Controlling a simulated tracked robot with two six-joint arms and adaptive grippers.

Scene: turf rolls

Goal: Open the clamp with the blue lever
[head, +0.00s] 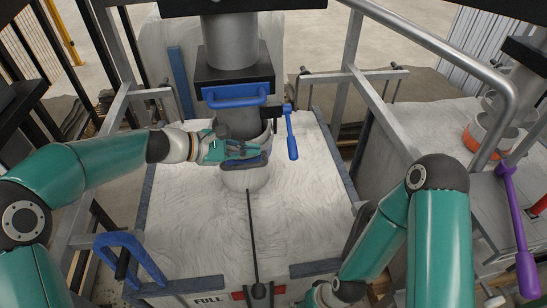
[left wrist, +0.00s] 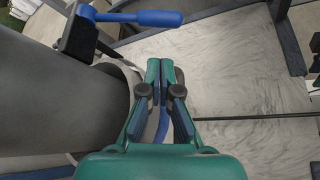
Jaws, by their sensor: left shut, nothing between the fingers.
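The blue lever (head: 291,134) hangs down from a dark clamp (head: 272,113) on the right side of the grey vertical pipe. In the left wrist view the lever (left wrist: 145,18) lies across the top, joined to the dark clamp block (left wrist: 78,38). My left gripper (head: 262,151) is in front of the pipe's lower end, left of and slightly below the lever, apart from it. In the left wrist view its fingertips (left wrist: 160,68) are together with nothing between them. My right arm reaches down to the bottom edge of the head view, where its gripper's fingers are cut off.
A blue handle (head: 236,96) is fixed on the dark block above. A pale cup-like end (head: 245,178) sits below my left gripper. A large bag with white surface (head: 195,225) lies below, inside a metal frame. A purple lever (head: 518,230) stands at the right.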

